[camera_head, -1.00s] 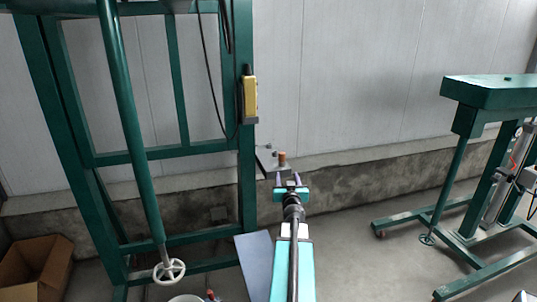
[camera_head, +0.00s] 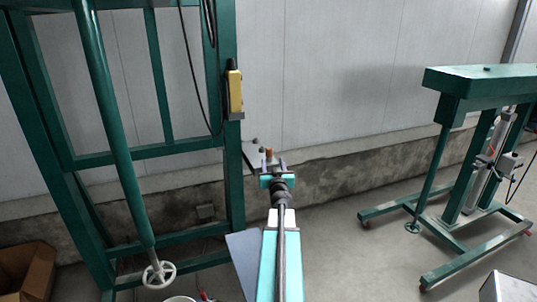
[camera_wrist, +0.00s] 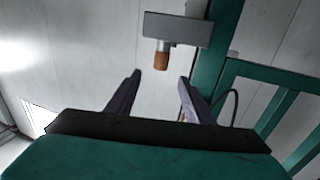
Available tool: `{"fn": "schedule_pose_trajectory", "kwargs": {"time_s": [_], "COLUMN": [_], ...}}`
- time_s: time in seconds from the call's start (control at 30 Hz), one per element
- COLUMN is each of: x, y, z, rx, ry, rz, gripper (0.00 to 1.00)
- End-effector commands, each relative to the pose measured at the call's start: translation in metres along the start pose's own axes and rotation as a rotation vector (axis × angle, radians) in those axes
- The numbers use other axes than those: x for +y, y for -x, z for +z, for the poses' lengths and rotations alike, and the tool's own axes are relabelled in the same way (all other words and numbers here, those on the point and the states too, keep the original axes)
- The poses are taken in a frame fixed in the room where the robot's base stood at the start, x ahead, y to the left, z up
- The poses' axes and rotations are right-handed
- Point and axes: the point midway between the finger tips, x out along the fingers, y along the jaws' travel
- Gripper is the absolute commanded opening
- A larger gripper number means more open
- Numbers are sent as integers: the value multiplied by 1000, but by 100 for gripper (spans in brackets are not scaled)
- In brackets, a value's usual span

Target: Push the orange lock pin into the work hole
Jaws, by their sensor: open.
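The orange lock pin (camera_head: 269,153) stands out from a small grey bracket (camera_head: 251,152) on the right post of the green frame. In the wrist view the orange-brown pin (camera_wrist: 161,60) hangs from a metal sleeve under the grey bracket plate (camera_wrist: 177,29). My gripper (camera_head: 273,163) is open and empty, its two dark fingers apart. In the wrist view the pin lies beyond the fingertips (camera_wrist: 160,76), between their lines, and I see no contact. I cannot make out the work hole.
The tall green frame (camera_head: 228,190) with a yellow box (camera_head: 235,92) and hanging cable is left of my arm. A white handwheel (camera_head: 159,273) and cardboard box (camera_head: 25,272) are lower left. A green stand (camera_head: 450,235) is at right. Open floor (camera_head: 345,260) lies between.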

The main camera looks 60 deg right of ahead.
Motion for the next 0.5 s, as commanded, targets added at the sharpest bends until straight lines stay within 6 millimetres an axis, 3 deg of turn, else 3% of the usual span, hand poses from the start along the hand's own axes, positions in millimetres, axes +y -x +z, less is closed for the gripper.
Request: {"fn": "schedule_pose_trajectory", "kwargs": {"time_s": [0.5], "x": [-1], "y": [-47], "z": [0], "rx": [0], "ry": [0], "rz": [0], "gripper": [48]}}
